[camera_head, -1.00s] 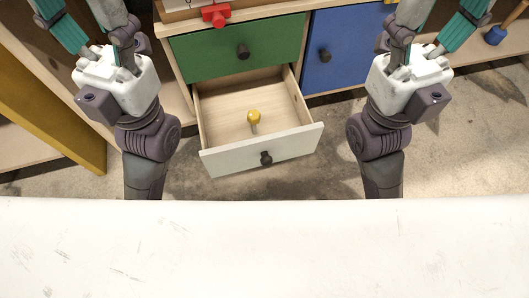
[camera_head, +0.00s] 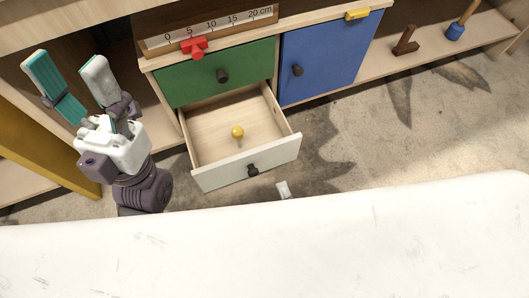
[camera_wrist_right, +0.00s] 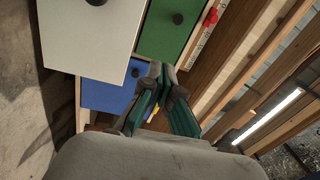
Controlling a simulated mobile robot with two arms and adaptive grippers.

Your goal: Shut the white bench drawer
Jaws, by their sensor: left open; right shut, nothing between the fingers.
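The white bench drawer (camera_head: 222,174) stands pulled out below the green drawer, its dark knob (camera_head: 253,170) facing me. A yellow-headed peg (camera_head: 237,132) is inside it. In the right wrist view the white drawer front (camera_wrist_right: 88,38) fills the upper left. My left gripper (camera_head: 70,62) is open and empty, left of the drawer. My right gripper (camera_wrist_right: 156,70) is shut and empty in the wrist view, pointing toward the bench.
The green drawer (camera_head: 200,78) and blue door (camera_head: 325,50) are closed. A red piece (camera_head: 194,47) sits by the ruler above. A yellow handle (camera_head: 357,14) is at the blue door's top. A yellow panel (camera_head: 40,150) stands at the left. Floor right of the drawer is clear.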

